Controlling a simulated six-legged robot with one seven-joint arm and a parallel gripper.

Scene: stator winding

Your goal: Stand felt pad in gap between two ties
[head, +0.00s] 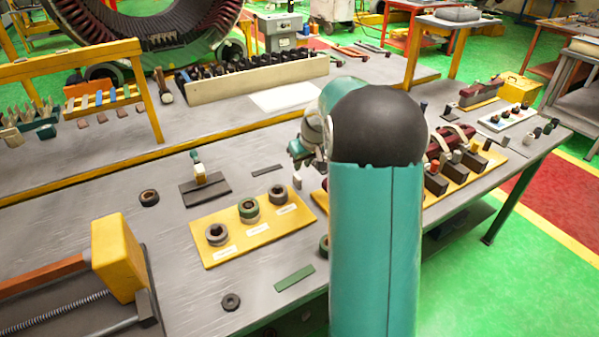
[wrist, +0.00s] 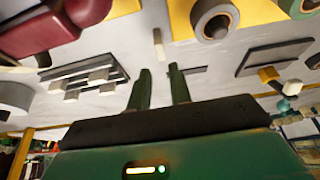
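My gripper (head: 307,150) is above the bench, partly hidden by my arm in the head view. In the wrist view its two green fingers (wrist: 161,72) are apart with nothing between them. A dark block with several pale strips (wrist: 88,82), possibly the ties, is to the left; my arm seems to hide it in the head view.
A yellow tray (head: 222,257) holds three tape rolls. A dark plate (head: 205,190) carries a small white and green-topped item. A yellow tray (head: 458,183) with dark blocks lies right of my arm. A green strip (head: 294,278) lies near the front.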

